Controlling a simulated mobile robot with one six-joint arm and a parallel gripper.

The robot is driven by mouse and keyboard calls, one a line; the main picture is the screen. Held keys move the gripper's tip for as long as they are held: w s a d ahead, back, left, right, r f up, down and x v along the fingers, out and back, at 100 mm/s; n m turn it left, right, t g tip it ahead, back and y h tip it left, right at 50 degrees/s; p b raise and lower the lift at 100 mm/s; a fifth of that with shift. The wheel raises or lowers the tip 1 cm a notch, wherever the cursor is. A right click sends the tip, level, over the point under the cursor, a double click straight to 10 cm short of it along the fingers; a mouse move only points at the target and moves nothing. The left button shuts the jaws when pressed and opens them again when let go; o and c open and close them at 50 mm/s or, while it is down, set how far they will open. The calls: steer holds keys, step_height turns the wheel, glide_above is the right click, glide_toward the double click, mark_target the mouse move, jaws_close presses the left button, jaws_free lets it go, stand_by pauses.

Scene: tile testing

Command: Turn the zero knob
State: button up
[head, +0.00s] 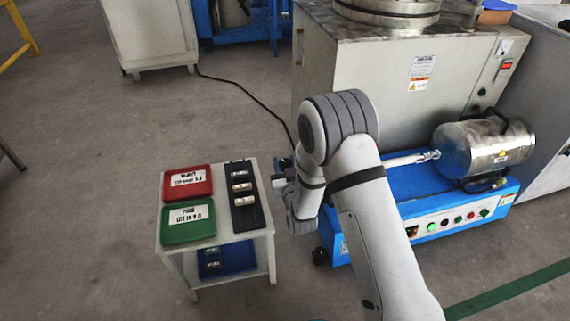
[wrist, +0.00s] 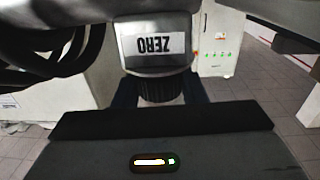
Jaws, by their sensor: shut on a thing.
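The zero knob (wrist: 163,91) is dark and ribbed. In the wrist view it sits just below a grey block with a white label (wrist: 153,46) that reads ZERO upside down. My gripper (wrist: 160,98) is shut on the knob, with a dark finger at each side of it. In the head view the end of my arm is beside the right edge of the small white table. The knob cannot be made out there, as my arm hides that spot.
The white table (head: 238,245) carries a red tray (head: 188,184), a green tray (head: 188,222) and a black rack (head: 250,213) with several small pieces. A blue tray (head: 238,257) lies on its lower shelf. A blue-based machine (head: 465,205) stands close on the right. Floor is open at left.

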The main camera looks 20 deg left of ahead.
steer(key=shift+n+g+y, duration=0.4)
steer(key=shift+y, duration=0.1)
steer(key=n+g+y, duration=0.2)
steer(key=y, duration=0.1)
steer(key=shift+d+n, duration=0.1)
steer(key=shift+n, duration=0.2)
steer(key=shift+n+g+y, duration=0.85)
steer(key=shift+g, duration=0.45)
steer(key=shift+n+g+y, duration=0.85)
steer(key=shift+g, duration=0.45)
steer(key=o, duration=1)
steer(key=shift+c, duration=0.2)
